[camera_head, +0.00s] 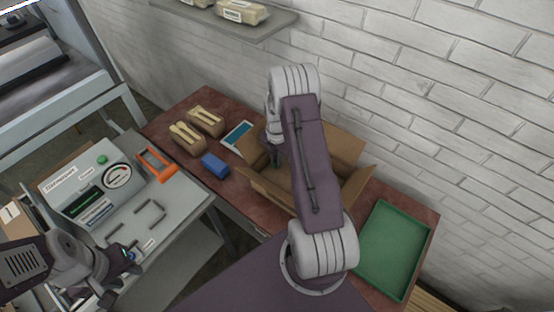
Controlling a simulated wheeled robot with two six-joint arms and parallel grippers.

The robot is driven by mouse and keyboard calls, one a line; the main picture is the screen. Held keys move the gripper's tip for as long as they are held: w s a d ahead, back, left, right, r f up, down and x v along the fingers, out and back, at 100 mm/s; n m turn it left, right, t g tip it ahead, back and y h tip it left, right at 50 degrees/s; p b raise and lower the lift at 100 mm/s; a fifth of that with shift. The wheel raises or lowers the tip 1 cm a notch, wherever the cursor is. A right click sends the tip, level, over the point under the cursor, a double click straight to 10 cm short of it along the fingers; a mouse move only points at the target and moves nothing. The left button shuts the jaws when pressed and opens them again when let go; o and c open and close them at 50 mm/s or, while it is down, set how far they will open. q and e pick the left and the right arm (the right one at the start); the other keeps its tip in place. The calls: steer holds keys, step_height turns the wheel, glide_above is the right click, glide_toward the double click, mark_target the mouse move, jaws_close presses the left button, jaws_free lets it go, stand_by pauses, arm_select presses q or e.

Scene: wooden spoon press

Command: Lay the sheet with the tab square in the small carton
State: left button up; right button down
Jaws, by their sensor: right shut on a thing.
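The small carton (348,147) stands open on the red-brown table, its flaps spread outward. My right arm reaches across it and hides much of its inside. My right gripper (275,160) points down at the carton's left part. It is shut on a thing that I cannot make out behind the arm. I cannot make out a sheet with a tab in the carton. A flat blue-and-white piece (237,136) lies on the table just left of the carton; I cannot tell what it is. My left gripper (132,262) is at the lower left over the grey bench, its jaws unclear.
Two brown packs (188,138) and a blue block (215,165) lie left of the carton. A green tray (394,250) is at the right. A grey machine (92,190) and an orange frame (156,163) stand on the left bench. A wall shelf (225,24) is behind.

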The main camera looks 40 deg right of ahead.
steer(key=shift+f, duration=0.15)
steer(key=c, duration=1.4)
jaws_free()
step_height(320, 180, up, 12)
steer(key=shift+r, duration=0.2)
